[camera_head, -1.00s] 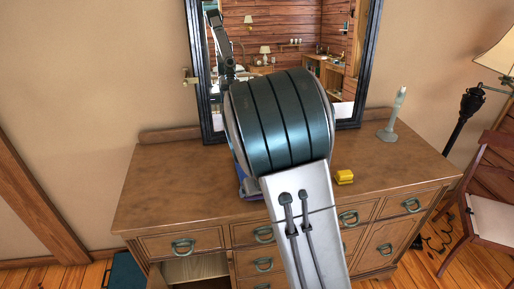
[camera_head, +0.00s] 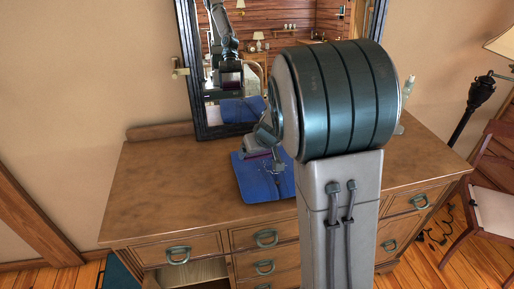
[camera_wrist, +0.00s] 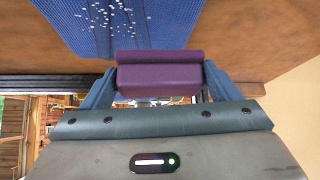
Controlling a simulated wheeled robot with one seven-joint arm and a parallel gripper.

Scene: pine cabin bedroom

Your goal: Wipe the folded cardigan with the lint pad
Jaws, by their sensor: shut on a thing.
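The folded cardigan (camera_head: 250,185) is blue and lies flat on the dresser top, partly hidden by my arm on its right. It fills the upper part of the wrist view (camera_wrist: 75,30), with a cluster of white lint specks (camera_wrist: 108,17) on it. My gripper (camera_wrist: 158,86) is shut on the purple lint pad (camera_wrist: 158,75), which sits between its two fingers. In the head view my gripper (camera_head: 270,163) is over the cardigan's back part. I cannot tell whether the pad touches the cloth.
The wooden dresser top (camera_head: 165,185) is clear on the left. A black-framed mirror (camera_head: 190,70) stands at the back, close behind my gripper. A pale candlestick-like object (camera_head: 408,88) shows partly behind my arm. A chair (camera_head: 490,180) and lamp (camera_head: 478,95) stand at right.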

